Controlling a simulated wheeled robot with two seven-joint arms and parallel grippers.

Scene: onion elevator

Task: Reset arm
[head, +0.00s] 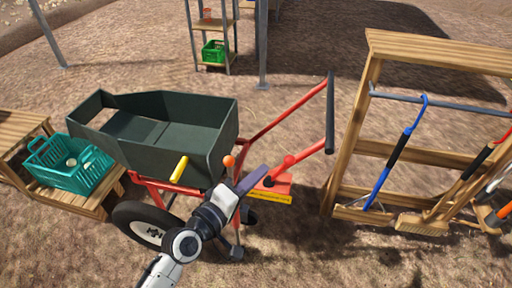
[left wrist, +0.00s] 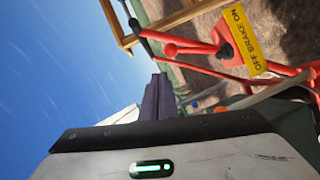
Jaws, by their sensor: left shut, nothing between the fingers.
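My left arm comes in from the bottom of the head view. Its gripper (head: 254,180) is shut and empty, pointing up and right in front of the wheelbarrow's red frame. The closed dark fingers also show in the left wrist view (left wrist: 157,97). The wheelbarrow has a dark green tray (head: 180,110), a black wheel (head: 143,225) and red handles (head: 290,108). A yellow brake label (left wrist: 250,40) reading "OFF BRAKE ON" shows in the left wrist view, beside a red lever. I cannot tell if the gripper touches the frame. My right gripper is not in view.
A teal basket (head: 70,165) with pale round items stands on a wooden bench (head: 110,190) at the left. A wooden tool rack (head: 440,52) with a blue-handled tool (head: 388,165) and brooms stands at the right. A green crate (head: 213,51) sits on a shelf behind. Bare ground lies in front.

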